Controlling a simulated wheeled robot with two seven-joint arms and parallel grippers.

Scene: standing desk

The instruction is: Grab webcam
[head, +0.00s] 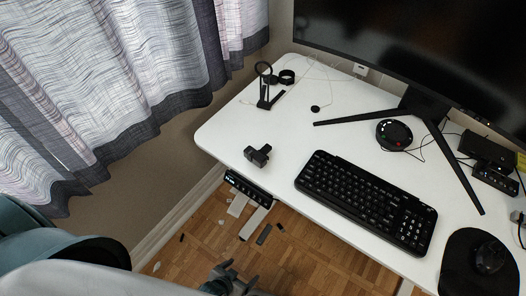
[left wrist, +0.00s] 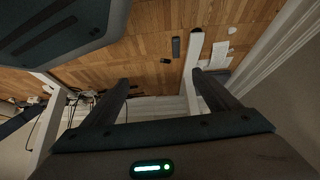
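The webcam (head: 257,155) is a small black device lying near the left front edge of the white desk, left of the keyboard. My left gripper (head: 228,272) is at the bottom of the head view, low over the floor and in front of the desk edge, apart from the webcam. In the left wrist view its two dark fingers (left wrist: 162,84) stand wide apart with only floor and desk frame seen between them. The webcam does not show in the left wrist view. My right gripper is in neither view.
The white desk (head: 225,122) holds a black keyboard (head: 366,200), a monitor (head: 420,50), a black stand (head: 266,88), a round puck device (head: 394,134) and a mouse (head: 490,257) on a pad. A control panel (head: 248,188) is under the front edge. Curtains (head: 110,75) hang at left.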

